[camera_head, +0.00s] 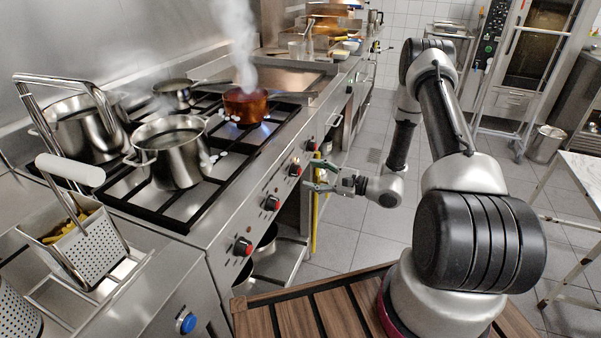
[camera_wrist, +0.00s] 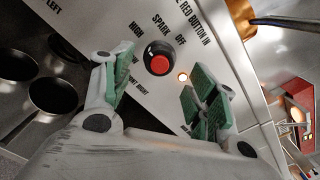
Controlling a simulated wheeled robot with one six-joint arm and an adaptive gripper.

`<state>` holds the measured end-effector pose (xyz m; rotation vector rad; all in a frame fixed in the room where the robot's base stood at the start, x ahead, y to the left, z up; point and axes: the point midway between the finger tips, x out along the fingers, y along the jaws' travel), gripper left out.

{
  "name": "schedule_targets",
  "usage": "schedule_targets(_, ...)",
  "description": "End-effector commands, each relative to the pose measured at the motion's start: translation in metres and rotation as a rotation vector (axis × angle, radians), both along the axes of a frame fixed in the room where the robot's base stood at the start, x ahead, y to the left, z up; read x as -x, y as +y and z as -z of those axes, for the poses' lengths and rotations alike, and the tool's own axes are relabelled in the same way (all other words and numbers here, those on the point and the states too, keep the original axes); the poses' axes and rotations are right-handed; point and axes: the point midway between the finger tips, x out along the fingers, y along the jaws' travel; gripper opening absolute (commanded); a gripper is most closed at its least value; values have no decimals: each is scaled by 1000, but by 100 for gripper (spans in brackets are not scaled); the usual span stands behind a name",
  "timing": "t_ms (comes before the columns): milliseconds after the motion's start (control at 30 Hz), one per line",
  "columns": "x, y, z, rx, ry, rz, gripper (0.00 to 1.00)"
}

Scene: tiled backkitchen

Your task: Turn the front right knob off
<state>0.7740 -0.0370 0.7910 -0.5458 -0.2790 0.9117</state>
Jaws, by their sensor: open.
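Several red-centred black knobs line the front panel (camera_head: 225,250) of the stove in the head view. One knob (camera_head: 295,170) is close to my gripper (camera_head: 312,182), which is apart from the panel. In the wrist view one knob (camera_wrist: 159,58) lies ahead between the spread green-padded fingers of my gripper (camera_wrist: 162,82), with no contact visible. HIGH, SPARK and OFF are printed around it. The knob's pointer is too small to read. A steaming copper pot (camera_head: 246,106) stands on the stove with a bluish glow by it.
Steel pots (camera_head: 172,150) and a pan (camera_head: 176,90) stand on the grates. A fry basket (camera_head: 88,250) is at the left. Shelf pans (camera_wrist: 50,95) show below the panel. A yellow bar (camera_head: 315,222) runs down beside the stove. The tiled aisle at right is open.

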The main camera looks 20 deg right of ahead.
Motion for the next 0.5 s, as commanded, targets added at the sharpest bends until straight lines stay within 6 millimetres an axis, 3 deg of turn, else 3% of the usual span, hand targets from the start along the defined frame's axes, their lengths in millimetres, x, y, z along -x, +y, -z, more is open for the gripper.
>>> schedule_targets(200, -19, 28, 0, -1, 1, -4, 58)
schedule_targets(500, -26, 37, 0, 0, 2, -2, 58)
